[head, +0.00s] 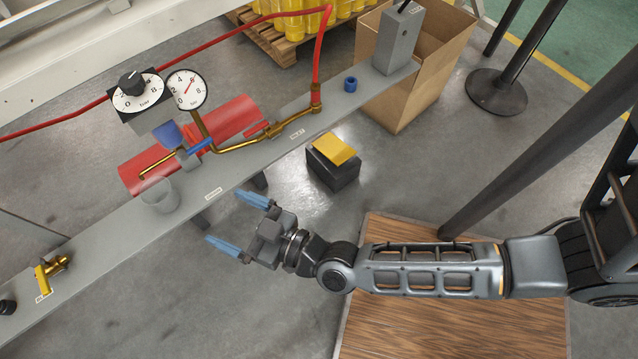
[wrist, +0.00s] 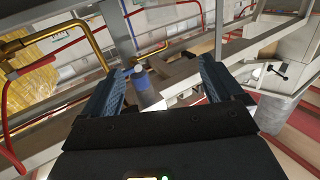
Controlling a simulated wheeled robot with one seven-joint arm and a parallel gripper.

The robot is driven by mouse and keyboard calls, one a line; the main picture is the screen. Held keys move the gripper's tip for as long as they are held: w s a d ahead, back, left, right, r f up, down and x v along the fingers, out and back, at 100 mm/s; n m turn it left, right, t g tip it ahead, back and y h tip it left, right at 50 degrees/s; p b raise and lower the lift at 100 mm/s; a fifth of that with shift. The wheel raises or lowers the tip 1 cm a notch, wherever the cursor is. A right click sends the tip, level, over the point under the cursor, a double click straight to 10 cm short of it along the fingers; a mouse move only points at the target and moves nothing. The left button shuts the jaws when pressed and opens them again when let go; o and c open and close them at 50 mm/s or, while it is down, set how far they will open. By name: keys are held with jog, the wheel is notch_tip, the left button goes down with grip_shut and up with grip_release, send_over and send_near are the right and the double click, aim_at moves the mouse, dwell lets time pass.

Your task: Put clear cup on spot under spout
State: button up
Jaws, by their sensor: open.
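The clear cup (head: 160,195) stands upright on the long grey beam (head: 100,240) in the head view. A thin brass pipe with a downturned end (head: 143,175), which looks like the spout, ends close to the cup's rim; I cannot tell whether it is directly above it. My gripper (head: 238,223) is open and empty, right of the cup and in front of the beam, fingers pointing left. I cannot make out the cup there.
A blue funnel-like part (head: 168,133), a dial knob (head: 133,84) and a gauge (head: 187,89) sit behind the beam's middle. A brass tap (head: 52,268) is on its left end. A black box with a yellow top (head: 333,150) stands right of my gripper.

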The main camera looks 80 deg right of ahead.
jog(key=s+d+r+n+g+y, duration=0.2)
jog(key=s+r, duration=1.5)
jog(key=s, duration=0.4)
jog(key=shift+r+g+y, duration=0.2)
jog(key=shift+g+y, duration=0.2)
jog(key=shift+d, duration=0.1)
